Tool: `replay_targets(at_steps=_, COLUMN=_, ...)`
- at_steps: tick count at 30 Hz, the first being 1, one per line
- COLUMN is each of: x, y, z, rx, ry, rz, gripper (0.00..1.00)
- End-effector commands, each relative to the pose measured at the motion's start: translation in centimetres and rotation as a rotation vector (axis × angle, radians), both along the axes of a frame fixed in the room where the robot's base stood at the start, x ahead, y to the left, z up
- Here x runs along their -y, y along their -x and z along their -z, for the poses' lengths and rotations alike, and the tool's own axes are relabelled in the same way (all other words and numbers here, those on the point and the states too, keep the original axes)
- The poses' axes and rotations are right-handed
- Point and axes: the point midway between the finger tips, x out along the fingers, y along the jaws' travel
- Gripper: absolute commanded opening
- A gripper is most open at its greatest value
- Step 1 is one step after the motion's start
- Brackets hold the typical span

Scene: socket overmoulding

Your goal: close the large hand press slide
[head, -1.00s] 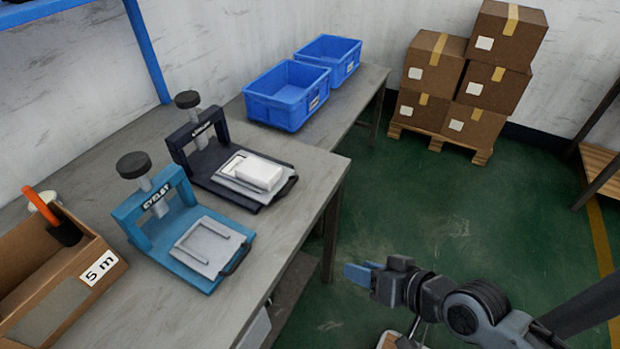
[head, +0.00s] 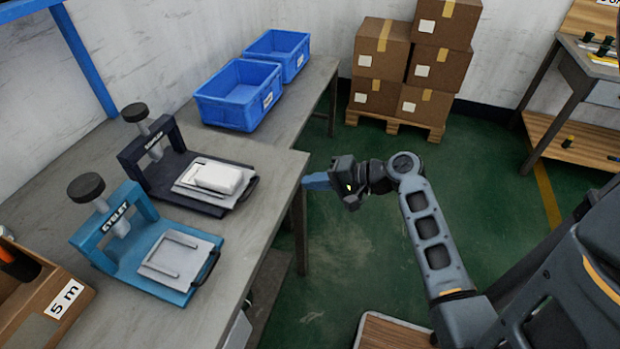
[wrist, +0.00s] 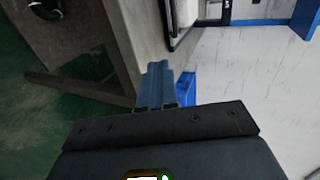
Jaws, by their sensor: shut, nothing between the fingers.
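Two hand presses stand on the grey bench. The dark navy press (head: 136,172) is farther back; its slide (head: 190,190) sits out in front of the upright frame, with a white block (head: 218,179) on it and a dark handle (head: 250,190) at the front edge. The light blue press (head: 129,255) is nearer; its slide (head: 188,270) is also out in front and carries a pale U-shaped piece. I cannot tell by label which is the large one. My gripper (head: 312,181), with blue fingers, is shut and empty, just right of the bench edge, apart from both presses. The fingers also show in the wrist view (wrist: 157,85).
Two blue bins (head: 238,95) stand on the bench behind the presses. An open cardboard box (head: 50,300) marked 5 m is at the near left. Stacked cartons (head: 380,60) on a pallet stand at the back. Green floor (head: 330,240) lies open right of the bench.

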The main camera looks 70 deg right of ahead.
Motion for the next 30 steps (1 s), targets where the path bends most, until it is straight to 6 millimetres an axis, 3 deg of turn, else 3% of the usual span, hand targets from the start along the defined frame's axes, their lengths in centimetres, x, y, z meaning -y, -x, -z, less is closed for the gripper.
replay_targets(at_steps=11, x=-0.4, y=-6.9, z=2.9, rx=-0.001, ry=0.001, rz=-0.001, gripper=0.0)
replay_targets(at_steps=15, x=-0.6, y=-8.9, z=2.4, rx=-0.001, ry=0.003, rz=-0.001, gripper=0.0)
replay_targets(at_steps=21, x=-0.7, y=-10.4, z=2.4, rx=-0.001, ry=0.002, rz=-0.001, gripper=0.0)
replay_targets(at_steps=30, x=-0.7, y=-10.6, z=2.4, rx=-0.001, ry=0.002, rz=0.0, gripper=0.0)
